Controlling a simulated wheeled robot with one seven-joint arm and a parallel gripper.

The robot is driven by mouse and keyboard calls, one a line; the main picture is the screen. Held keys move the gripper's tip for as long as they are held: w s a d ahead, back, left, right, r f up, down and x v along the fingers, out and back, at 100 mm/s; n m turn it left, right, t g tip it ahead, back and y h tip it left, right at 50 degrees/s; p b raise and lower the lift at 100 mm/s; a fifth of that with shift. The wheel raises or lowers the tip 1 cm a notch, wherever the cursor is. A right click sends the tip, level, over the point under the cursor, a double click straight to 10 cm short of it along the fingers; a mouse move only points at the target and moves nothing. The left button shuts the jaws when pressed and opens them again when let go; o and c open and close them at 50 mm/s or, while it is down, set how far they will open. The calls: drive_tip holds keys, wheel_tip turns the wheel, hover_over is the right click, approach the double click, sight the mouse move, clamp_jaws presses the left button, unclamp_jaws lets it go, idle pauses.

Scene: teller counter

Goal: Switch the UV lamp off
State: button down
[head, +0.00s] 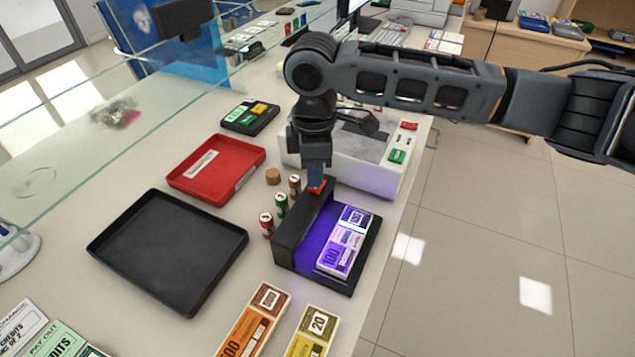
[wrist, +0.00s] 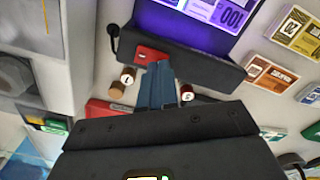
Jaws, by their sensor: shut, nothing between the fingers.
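The UV lamp (head: 297,232) is a black housing on a black base, and it glows purple over a bundle of purple banknotes (head: 343,243). Its red switch (head: 318,188) sits on top at the far end of the housing. My gripper (head: 318,178) points down right at the switch, its blue fingers closed together and empty. In the wrist view the fingertips (wrist: 160,68) are beside the red switch (wrist: 148,55) on the lamp's edge, and the purple light shows above. I cannot tell whether the fingertips touch the switch.
Several coin rolls (head: 281,204) and a brown cork-like piece (head: 273,176) stand left of the lamp. A red tray (head: 212,190) and a black tray (head: 165,290) lie further left. A white machine (head: 385,178) stands just behind. Banknote bundles (head: 250,325) lie in front.

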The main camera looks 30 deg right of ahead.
drive_tip(key=shift+f+b, duration=0.3)
drive_tip(key=shift+f, duration=0.45)
idle(0.3)
drive_tip(key=shift+r, duration=0.1)
drive_tip(key=shift+r+p, duration=3.25)
drive_tip(key=shift+r, duration=0.2)
